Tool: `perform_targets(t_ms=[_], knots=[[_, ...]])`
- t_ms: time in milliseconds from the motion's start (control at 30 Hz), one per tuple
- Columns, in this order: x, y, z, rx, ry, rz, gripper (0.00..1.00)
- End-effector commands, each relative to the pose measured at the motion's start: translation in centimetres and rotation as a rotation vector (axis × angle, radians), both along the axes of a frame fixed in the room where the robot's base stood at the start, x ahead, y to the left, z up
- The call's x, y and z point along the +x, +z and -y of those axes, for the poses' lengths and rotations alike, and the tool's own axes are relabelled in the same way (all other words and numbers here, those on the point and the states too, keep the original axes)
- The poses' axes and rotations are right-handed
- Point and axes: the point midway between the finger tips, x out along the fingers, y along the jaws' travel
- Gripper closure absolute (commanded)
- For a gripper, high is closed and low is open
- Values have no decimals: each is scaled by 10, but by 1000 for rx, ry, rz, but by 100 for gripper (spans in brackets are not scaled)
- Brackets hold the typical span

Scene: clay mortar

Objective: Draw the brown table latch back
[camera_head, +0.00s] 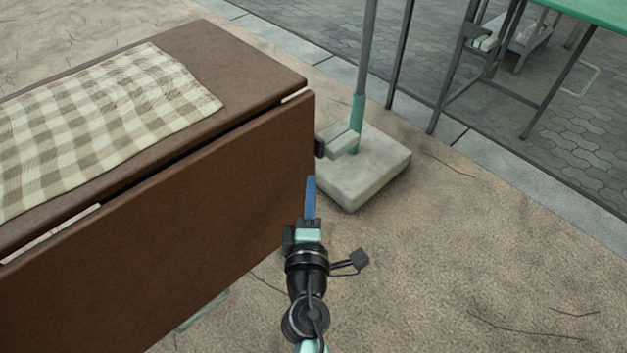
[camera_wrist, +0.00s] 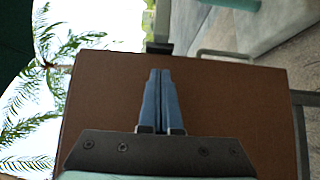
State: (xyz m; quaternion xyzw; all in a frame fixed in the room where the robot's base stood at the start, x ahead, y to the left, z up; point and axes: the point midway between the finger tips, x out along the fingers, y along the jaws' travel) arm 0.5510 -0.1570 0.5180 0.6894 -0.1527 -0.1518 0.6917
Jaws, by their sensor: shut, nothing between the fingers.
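The brown table (camera_head: 230,55) stands at the left in the head view, with a brown hanging panel (camera_head: 170,215) along its near side. The panel fills the middle of the wrist view (camera_wrist: 230,105). A small dark block (camera_head: 320,147), possibly the latch, sits at the panel's right end; a dark piece also shows at the panel's edge in the wrist view (camera_wrist: 159,48). My gripper (camera_head: 310,180) has its blue fingers shut and empty, near the panel's right end and just below the dark block in the picture. In the wrist view the fingertips (camera_wrist: 160,72) point towards the dark piece. I cannot tell whether they touch anything.
A checkered cloth (camera_head: 90,125) lies on the table top. A pale concrete base (camera_head: 365,175) with a pole (camera_head: 358,110) stands just beyond the table's right end. A thin metal loop (camera_wrist: 225,54) shows beyond the panel's edge. The ground at the right (camera_head: 480,260) is clear.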

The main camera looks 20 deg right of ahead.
Motion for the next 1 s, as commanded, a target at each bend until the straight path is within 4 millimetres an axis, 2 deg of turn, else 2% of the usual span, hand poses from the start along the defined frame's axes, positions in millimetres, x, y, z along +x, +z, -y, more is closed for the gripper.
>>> perform_targets(t_ms=[33, 200, 400, 600, 1000], knots=[[-11, -2, -6, 0, 3, -2, 100], [-38, -2, -19, 0, 4, -2, 100], [-60, -2, -30, 0, 4, -1, 100], [-68, 0, -33, 1, 3, 0, 100], [-68, 0, -34, 1, 4, 0, 100]])
